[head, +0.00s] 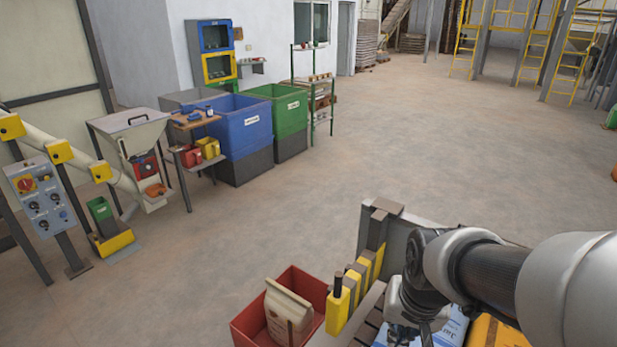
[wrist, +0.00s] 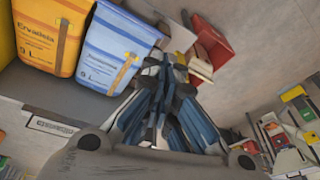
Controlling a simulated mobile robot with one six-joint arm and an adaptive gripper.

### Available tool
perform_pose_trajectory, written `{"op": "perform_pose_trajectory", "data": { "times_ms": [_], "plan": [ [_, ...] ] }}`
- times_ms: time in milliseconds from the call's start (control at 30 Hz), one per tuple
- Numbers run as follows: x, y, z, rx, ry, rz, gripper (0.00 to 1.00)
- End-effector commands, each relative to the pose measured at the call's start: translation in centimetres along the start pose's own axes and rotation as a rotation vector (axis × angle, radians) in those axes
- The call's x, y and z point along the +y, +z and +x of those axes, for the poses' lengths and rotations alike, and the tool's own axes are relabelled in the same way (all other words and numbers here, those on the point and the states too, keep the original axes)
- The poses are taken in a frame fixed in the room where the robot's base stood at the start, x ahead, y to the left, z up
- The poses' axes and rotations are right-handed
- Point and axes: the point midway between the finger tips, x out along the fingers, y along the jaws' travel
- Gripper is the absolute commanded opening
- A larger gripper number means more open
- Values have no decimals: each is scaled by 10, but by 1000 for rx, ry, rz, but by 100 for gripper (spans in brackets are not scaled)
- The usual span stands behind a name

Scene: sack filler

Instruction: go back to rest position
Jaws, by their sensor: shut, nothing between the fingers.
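My gripper (wrist: 166,65) shows in the middle of the wrist view, its dark fingers together with nothing held between them. In the head view my arm reaches in from the right and bends down at the bottom edge; its fingertips cannot be made out there. Below and beside it lie a blue sack (head: 452,328) and a yellow-orange sack (head: 496,333), partly hidden by the arm. In the wrist view the yellow sack (wrist: 50,38) and the blue sack (wrist: 117,44) lie side by side left of the fingers, apart from them.
A red bin (head: 246,326) holding a paper bag (head: 288,308) stands left of my arm, beside yellow and brown blocks (head: 352,285). Farther left are a control panel (head: 42,196), a hopper (head: 130,130), a blue bin (head: 240,125) and a green bin (head: 285,112). The middle floor is clear.

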Motion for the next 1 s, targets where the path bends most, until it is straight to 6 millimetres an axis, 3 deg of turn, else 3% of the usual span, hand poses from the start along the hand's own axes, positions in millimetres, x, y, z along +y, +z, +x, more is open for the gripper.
{"op": "perform_pose_trajectory", "data": {
  "times_ms": [33, 100, 333, 533, 1000],
  "plan": [
    [0, 10, -21, 28, -8, -33, 0],
    [1, 27, -43, 52, -15, -80, 0],
    [9, 81, -91, 122, -30, -215, 0],
    [14, 107, -104, 149, -34, -275, 0],
    [15, 110, -105, 152, -35, -284, 0]
  ]
}}
